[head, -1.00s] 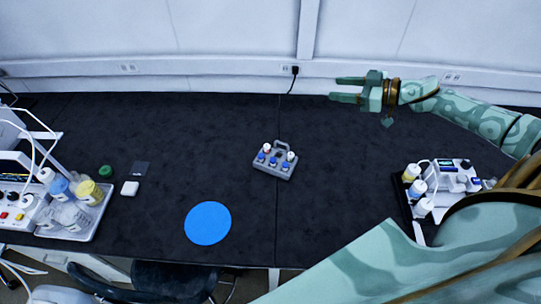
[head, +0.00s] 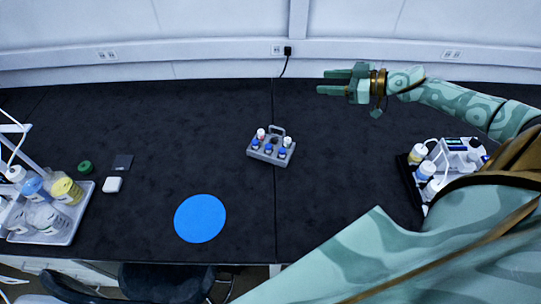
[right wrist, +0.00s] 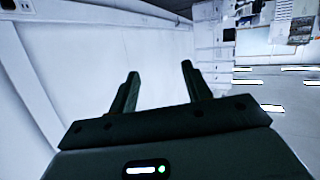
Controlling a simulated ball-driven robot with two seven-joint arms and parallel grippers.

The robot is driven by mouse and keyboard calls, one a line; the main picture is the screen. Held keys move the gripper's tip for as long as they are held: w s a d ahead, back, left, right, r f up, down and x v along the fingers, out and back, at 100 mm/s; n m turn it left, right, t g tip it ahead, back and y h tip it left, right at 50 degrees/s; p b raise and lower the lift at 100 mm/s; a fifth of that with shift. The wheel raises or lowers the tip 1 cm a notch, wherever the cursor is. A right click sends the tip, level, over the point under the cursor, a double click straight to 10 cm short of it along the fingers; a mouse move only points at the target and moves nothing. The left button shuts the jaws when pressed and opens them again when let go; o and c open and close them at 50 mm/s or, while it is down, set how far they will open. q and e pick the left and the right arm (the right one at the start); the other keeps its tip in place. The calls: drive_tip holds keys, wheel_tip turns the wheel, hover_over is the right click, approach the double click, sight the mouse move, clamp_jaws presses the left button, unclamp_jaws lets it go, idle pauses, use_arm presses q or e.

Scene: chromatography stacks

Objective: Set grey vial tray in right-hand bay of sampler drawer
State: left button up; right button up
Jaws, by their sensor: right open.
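The grey vial tray (head: 262,157) stands on the dark bench near the middle of the head view. It has a loop handle at its back and holds several vials with blue, white and reddish caps. My right gripper (head: 322,81) is open and empty, over the back of the bench, to the right of and beyond the tray. In the right wrist view its two fingers (right wrist: 159,88) stand apart with only pale wall and room behind them. My left gripper is out of view. I cannot make out the sampler drawer or its bays.
A blue disc (head: 200,219) lies in front of the tray. At left are a bottle tray (head: 72,232), a green cap (head: 85,167) and a white block (head: 112,184). At right, an instrument with bottles (head: 460,155) is partly hidden by my arm. The bench around the grey tray is clear.

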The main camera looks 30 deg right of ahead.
wheel_tip(320, 180, down, 15)
drive_tip(key=b, duration=1.1)
drive_tip(key=g+b, duration=0.1)
drive_tip(key=b, duration=1.2)
approach(274, 153)
drive_tip(key=w+a+b, duration=0.1)
drive_tip(key=b, duration=0.1)
drive_tip(key=w+a+b, duration=0.1)
drive_tip(key=w+b, duration=0.1)
drive_tip(key=shift+a+r+m+b, duration=0.15)
drive_tip(key=shift+r+m+b, duration=0.15)
drive_tip(key=shift+b, duration=0.1)
drive_tip(key=b+x, duration=0.3)
drive_tip(key=x, duration=0.3)
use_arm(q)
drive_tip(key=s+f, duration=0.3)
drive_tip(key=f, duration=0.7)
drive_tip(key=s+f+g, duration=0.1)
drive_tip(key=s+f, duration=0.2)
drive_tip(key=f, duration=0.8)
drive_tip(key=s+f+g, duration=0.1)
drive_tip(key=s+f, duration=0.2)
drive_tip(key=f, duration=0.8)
use_arm(e)
drive_tip(key=shift+r, duration=0.25)
drive_tip(key=shift+c, duration=0.3)
clamp_jaws()
